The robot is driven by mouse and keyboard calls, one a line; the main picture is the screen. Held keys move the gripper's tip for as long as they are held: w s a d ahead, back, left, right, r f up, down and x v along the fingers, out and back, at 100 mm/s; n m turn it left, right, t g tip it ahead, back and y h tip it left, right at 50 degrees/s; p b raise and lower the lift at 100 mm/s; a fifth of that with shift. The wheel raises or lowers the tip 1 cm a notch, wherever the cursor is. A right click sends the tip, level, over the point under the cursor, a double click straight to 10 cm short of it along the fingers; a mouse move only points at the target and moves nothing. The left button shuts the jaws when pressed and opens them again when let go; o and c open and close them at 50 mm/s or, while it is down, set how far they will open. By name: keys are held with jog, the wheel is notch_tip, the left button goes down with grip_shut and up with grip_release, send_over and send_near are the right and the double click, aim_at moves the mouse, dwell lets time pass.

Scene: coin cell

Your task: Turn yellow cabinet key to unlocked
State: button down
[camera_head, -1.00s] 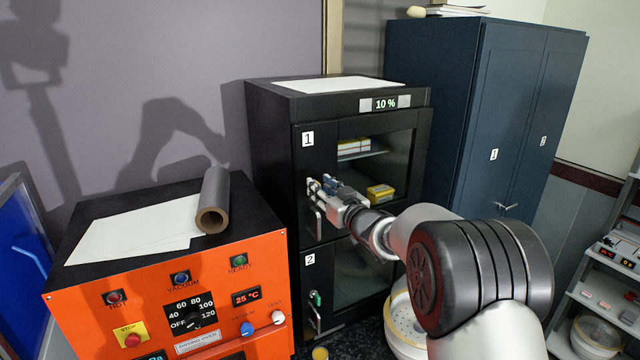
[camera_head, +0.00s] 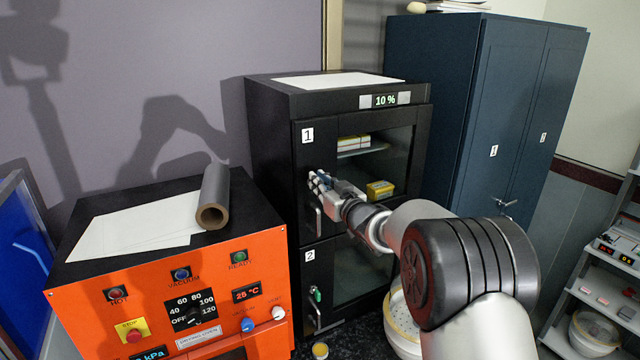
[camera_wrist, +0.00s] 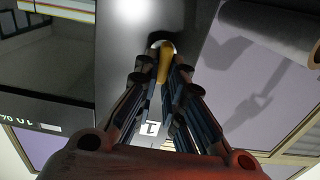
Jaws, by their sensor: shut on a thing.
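The yellow key (camera_wrist: 165,62) shows in the wrist view in its round silver lock plate on the dark door of compartment 1. My gripper (camera_wrist: 164,72) is shut on the key's head, with one finger on each side. In the head view my gripper (camera_head: 318,182) is at the lock on the left side of the upper door of the black cabinet (camera_head: 275,150). There the key is hidden by the fingers. The upper door handle (camera_head: 318,222) is just below the gripper. The door looks closed.
The lower door, marked 2, has a green key (camera_head: 316,294). The orange oven (camera_head: 150,300) stands close on the left, with a grey roll (camera_head: 214,195) on top. A blue cabinet (camera_head: 470,110) stands to the right. A yellow-topped jar (camera_head: 320,351) is on the counter below.

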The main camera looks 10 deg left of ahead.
jog(key=shift+f+b, duration=0.1)
jog(key=shift+b, duration=0.3)
jog(key=n+b, duration=0.6)
jog(key=a+n+b, duration=0.1)
jog(key=n+b, duration=0.2)
jog(key=b, duration=0.1)
jog(key=shift+s+f, duration=0.3)
jog(key=shift+f, duration=0.05)
jog(key=n+b, duration=0.1)
jog(key=n, duration=0.1)
jog(key=n+b, duration=0.1)
jog(key=b, duration=0.1)
jog(key=n+b, duration=0.1)
jog(key=n, duration=0.1)
jog(key=shift+s+a+f+n, duration=0.1)
jog(key=shift+a+f+n, duration=0.05)
jog(key=shift+f+n, duration=0.15)
jog(key=shift+n+b, duration=1.3)
jog(key=shift+n, duration=0.4)
jog(key=c, duration=1.7)
grip_release()
